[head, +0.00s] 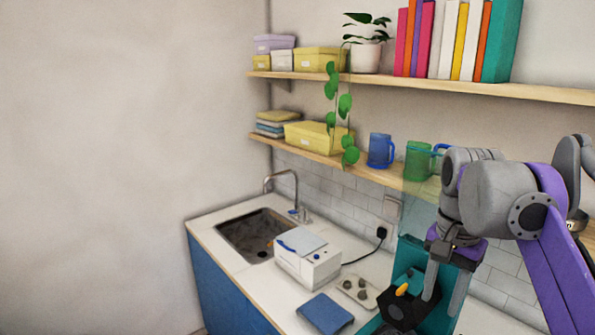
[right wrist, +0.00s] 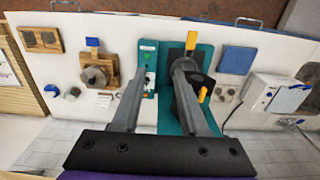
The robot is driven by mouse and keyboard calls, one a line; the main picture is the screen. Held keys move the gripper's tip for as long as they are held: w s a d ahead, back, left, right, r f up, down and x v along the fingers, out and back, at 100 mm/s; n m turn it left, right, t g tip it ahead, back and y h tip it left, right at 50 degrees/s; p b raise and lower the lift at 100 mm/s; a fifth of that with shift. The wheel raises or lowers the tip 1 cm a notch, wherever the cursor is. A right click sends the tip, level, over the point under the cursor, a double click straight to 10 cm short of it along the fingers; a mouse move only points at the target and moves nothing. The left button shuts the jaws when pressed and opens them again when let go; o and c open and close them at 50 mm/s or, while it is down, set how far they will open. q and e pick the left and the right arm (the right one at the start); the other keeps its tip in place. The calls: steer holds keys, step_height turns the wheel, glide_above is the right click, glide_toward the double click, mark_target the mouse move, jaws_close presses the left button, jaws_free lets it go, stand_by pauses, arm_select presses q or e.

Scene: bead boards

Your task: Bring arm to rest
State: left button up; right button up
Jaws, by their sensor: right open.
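My right gripper (head: 444,300) hangs from its purple and grey arm at the right of the head view, over the teal machine (head: 410,253). Its two fingers are apart, and the right wrist view shows no object held between them (right wrist: 162,72). The machine has a black part (head: 400,306) with a yellow lever (head: 403,289). In the right wrist view the black part (right wrist: 184,104) shows beside and partly behind the right finger; I cannot tell whether they touch. My left gripper is not in view.
A white device (head: 308,264), blue pad (head: 325,313) and small tray (head: 369,303) with grey pieces stand on the counter beside the sink (head: 258,238). Shelves above hold books, boxes, a plant and mugs. The wrist view shows a wooden stand (right wrist: 98,62). The left wall side is clear.

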steer(key=s+a+f+n+t, duration=0.2)
steer(key=s+f+n, duration=0.1)
steer(key=f, duration=0.6)
steer(key=s+a+f+n+t, duration=0.2)
steer(key=s+f+n, duration=0.1)
steer(key=f, duration=0.6)
steer(key=s+a+f+n+t, duration=0.2)
steer(key=s+f+n, duration=0.2)
steer(key=f, duration=0.6)
steer(key=shift+s+a, duration=0.35)
steer(key=shift+s, duration=0.35)
